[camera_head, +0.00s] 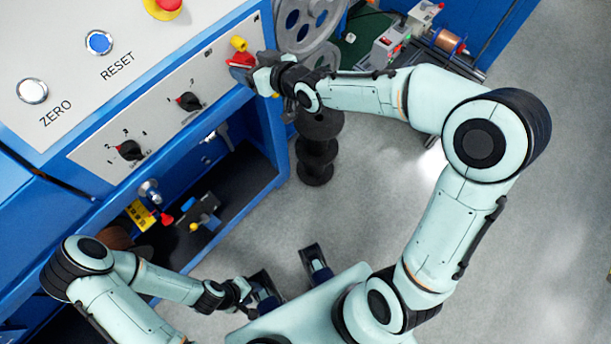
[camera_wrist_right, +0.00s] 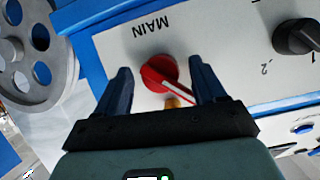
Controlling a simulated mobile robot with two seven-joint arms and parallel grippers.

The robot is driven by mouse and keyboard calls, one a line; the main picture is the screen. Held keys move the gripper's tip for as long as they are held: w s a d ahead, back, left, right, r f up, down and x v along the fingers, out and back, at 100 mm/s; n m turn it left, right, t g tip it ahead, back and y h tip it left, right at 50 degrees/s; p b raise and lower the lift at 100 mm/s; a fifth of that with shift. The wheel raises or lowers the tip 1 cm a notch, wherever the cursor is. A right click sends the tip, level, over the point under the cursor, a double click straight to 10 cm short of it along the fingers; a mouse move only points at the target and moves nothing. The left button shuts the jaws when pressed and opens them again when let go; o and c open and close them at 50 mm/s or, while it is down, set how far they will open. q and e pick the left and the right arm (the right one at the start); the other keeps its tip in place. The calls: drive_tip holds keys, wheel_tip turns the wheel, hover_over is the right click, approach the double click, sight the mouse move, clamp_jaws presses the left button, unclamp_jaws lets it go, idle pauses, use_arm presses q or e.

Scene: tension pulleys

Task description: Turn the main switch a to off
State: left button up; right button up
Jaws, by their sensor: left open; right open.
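The main switch is a red rotary knob (camera_head: 241,60) at the far right end of the grey panel. It shows in the right wrist view (camera_wrist_right: 155,71) below the word MAIN, with a white pointer line slanting to the lower right. My right gripper (camera_head: 256,69) is at the knob. In the wrist view its two dark fingers (camera_wrist_right: 160,76) stand open on either side of the knob; I cannot tell whether they touch it. My left gripper (camera_head: 290,273) is open and empty, low over the floor, away from the panel.
A yellow part (camera_head: 239,43) sits beside the red knob. Black selector knobs (camera_head: 189,101) (camera_head: 129,150) are farther along the panel. A grey spoked wheel (camera_head: 305,22) and a dark stacked column (camera_head: 316,150) stand near my right gripper. Open floor lies at right.

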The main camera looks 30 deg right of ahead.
drive_tip(key=shift+d+r, duration=0.1)
drive_tip(key=shift+s+d+r+m+p, duration=0.1)
drive_tip(key=shift+s+r+m+p, duration=0.15)
drive_tip(key=shift+p, duration=0.25)
drive_tip(key=p+v, duration=0.4)
drive_tip(key=v, duration=0.9)
wheel_tip(320, 180, down, 18)
drive_tip(key=s+m+g+p, duration=0.1)
drive_tip(key=m+g, duration=0.2)
drive_tip(key=g, duration=0.1)
use_arm(q)
wheel_tip(320, 180, up, 8)
drive_tip(key=w+p, duration=0.1)
drive_tip(key=w, duration=0.2)
drive_tip(key=shift+r+p, duration=0.15)
drive_tip(key=shift+p, duration=0.2)
use_arm(e)
drive_tip(key=s+a+f+m+g, duration=0.1)
drive_tip(key=s+f+g, duration=0.2)
drive_tip(key=s+f, duration=0.2)
drive_tip(key=s+a+f+m+g, duration=0.1)
drive_tip(key=s+a+f+g, duration=0.1)
drive_tip(key=s+f, duration=0.4)
drive_tip(key=shift+f+g+h, duration=0.4)
drive_tip(key=shift+f, duration=2)
drive_tip(key=shift+s, duration=0.1)
